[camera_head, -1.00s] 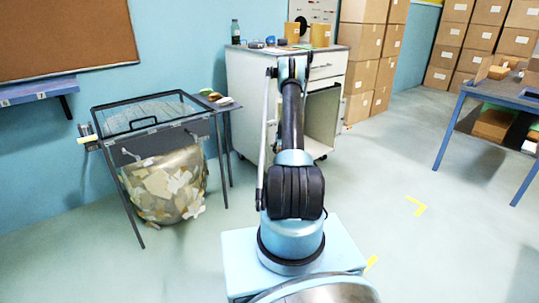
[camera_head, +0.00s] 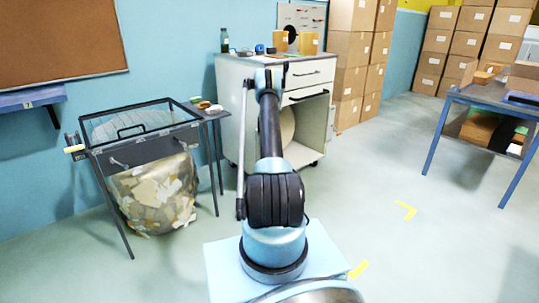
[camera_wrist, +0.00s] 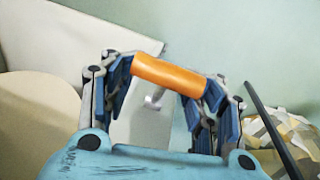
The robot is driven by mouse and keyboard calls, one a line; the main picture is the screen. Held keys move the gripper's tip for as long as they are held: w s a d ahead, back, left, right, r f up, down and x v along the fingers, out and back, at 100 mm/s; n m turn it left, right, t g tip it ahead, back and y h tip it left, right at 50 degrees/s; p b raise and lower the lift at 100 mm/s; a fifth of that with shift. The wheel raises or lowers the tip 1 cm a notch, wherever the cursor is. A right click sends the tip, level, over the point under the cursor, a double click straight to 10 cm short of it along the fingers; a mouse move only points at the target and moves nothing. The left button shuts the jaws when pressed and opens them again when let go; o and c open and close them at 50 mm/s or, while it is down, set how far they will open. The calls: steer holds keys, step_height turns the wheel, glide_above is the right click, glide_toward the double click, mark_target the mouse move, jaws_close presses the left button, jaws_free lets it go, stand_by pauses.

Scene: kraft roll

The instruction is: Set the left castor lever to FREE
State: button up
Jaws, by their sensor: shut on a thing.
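In the wrist view, my gripper (camera_wrist: 168,85) is shut on an orange cylinder (camera_wrist: 170,74) that lies across between the fingers. It looks like the grip of a lever, with a short metal stem (camera_wrist: 155,98) below it. I cannot read any FREE mark or tell the lever's setting.
A black-framed stand (camera_head: 140,125) with a bag of paper scraps (camera_head: 155,190) stands left of the cabinet. A kraft roll (camera_head: 287,125) shows inside the cabinet. A blue-legged table (camera_head: 432,140) is at the right.

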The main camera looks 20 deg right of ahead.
steer(key=shift+w+a+r, duration=0.1)
steer(key=shift+a, duration=0.25)
steer(key=o, duration=1.8)
steer(key=shift+r, duration=0.1)
steer(key=shift+d, duration=0.15)
steer(key=r, duration=0.3)
steer(key=s+a+r, duration=0.1)
steer(key=r, duration=0.7)
steer(key=shift+s+a+r, duration=0.25)
steer(key=shift+s, duration=0.1)
